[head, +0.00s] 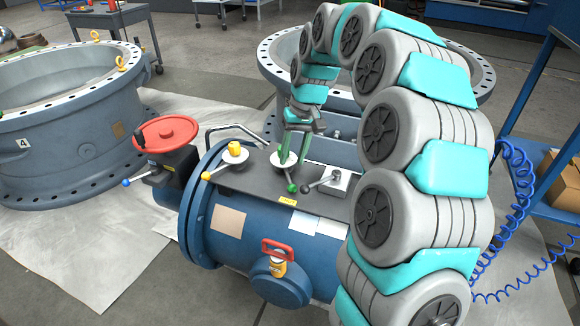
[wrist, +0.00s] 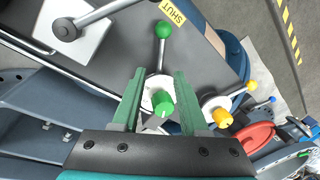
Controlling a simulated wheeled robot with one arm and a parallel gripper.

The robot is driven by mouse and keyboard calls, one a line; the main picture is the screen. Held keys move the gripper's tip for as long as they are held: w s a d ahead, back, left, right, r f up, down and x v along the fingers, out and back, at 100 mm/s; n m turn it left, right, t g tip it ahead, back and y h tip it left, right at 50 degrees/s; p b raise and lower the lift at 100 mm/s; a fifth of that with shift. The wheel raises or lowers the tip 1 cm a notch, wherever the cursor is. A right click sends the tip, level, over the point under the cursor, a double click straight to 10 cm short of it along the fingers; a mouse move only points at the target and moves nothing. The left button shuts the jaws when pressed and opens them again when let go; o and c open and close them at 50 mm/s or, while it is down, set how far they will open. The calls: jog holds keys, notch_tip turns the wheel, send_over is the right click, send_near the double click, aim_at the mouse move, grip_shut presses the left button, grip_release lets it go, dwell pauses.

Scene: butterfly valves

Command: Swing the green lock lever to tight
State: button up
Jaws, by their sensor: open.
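The green lock lever has a green hub (wrist: 162,103) on a white disc (wrist: 150,98) and a grey rod ending in a green ball (wrist: 163,29). In the head view the green ball (head: 291,187) lies at the near side of the disc, while the hub is mostly hidden by my fingers. My gripper (head: 292,160) points down over the disc with its green fingers open. In the wrist view the hub shows between the fingers of my gripper (wrist: 155,88), with gaps at both sides. A yellow SHUT label (wrist: 172,12) lies near the ball.
A grey lever (head: 328,181) on a white plate stands close on the right. A yellow-capped lever (head: 234,153) stands on the left, with a red handwheel (head: 166,133) beyond it. A red handle (head: 278,249) sits in front. A blue cart (head: 545,195) stands at right.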

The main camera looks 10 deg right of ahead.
aim_at(288, 174)
jog(key=f, duration=0.2)
jog(key=a+f, duration=0.1)
jog(key=f, duration=0.1)
jog(key=shift+c, duration=0.2)
grip_shut()
dwell(1.2)
